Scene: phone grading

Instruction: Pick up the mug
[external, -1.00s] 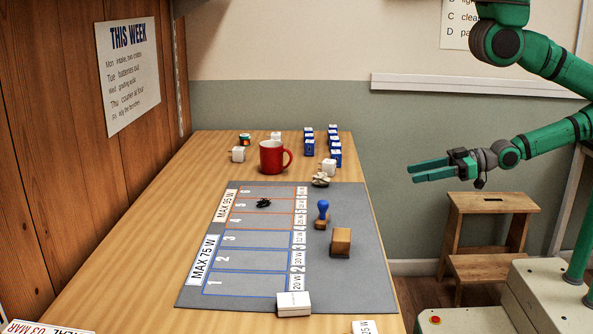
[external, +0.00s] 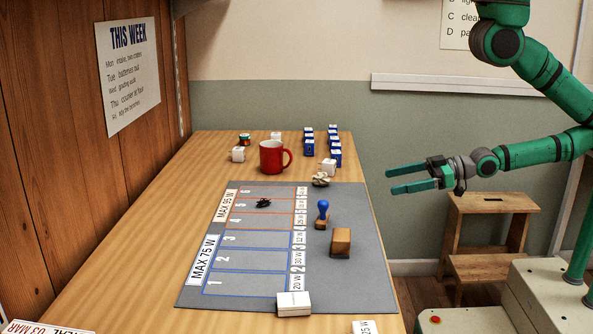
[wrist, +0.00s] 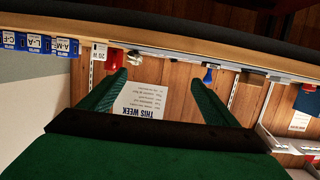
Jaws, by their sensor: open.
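The red mug (external: 272,157) stands upright on the wooden table towards its far end, with its handle facing right. In the wrist view a small red shape that looks like the mug (wrist: 117,53) shows near the left finger's tip. My gripper (external: 388,180) is open and empty, in the air off the table's right side. It is well apart from the mug, to its right and nearer the camera. In the wrist view both green fingers (wrist: 160,80) are spread with nothing between them up close.
A grey mat (external: 345,275) with a blue-handled stamp (external: 323,211), a brown block (external: 340,242) and a white box (external: 293,304) lies nearer. A wooden step stool (external: 488,203) stands on the floor below my arm.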

